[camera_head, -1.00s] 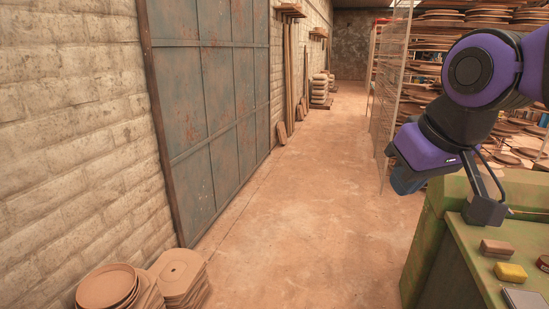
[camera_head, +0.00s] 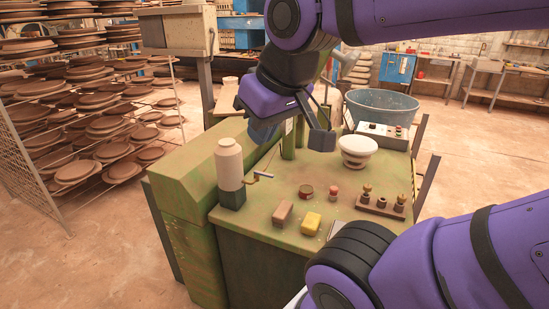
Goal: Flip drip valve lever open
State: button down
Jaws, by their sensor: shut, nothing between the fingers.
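The vessel stands upright on a dark block at the left of the green machine top (camera_head: 285,232). The lever looks roughly level. My gripper end (camera_head: 264,133) is beyond and above the lever in the picture, apart from it. My wrist, with a black block on a bracket, shows above the machine. The gripper is shut and empty; its fingertips cannot be made out.
A white bowl (camera_head: 357,152) and a control box (camera_head: 383,135) stand behind. Plate racks (camera_head: 85,130) fill the left; floor between is clear.

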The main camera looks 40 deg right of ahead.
aim_at(256, 172)
jog(key=i+j+z, duration=0.2)
jog(key=z, duration=0.25)
jog(key=i+j+z, duration=0.25)
jog(key=z, duration=0.25)
jog(key=i+j+z, duration=0.1)
jog(key=j+z, duration=0.35)
jog(key=i+j+z, duration=0.2)
jog(key=j+z, duration=0.2)
jog(key=j, duration=0.25)
jog(key=k+j+z, duration=0.15)
jog(key=j+z, duration=0.2)
jog(key=k+j+z, duration=0.15)
jog(key=z, duration=0.2)
jog(key=k+j+z, duration=0.2)
jog(key=z, duration=0.15)
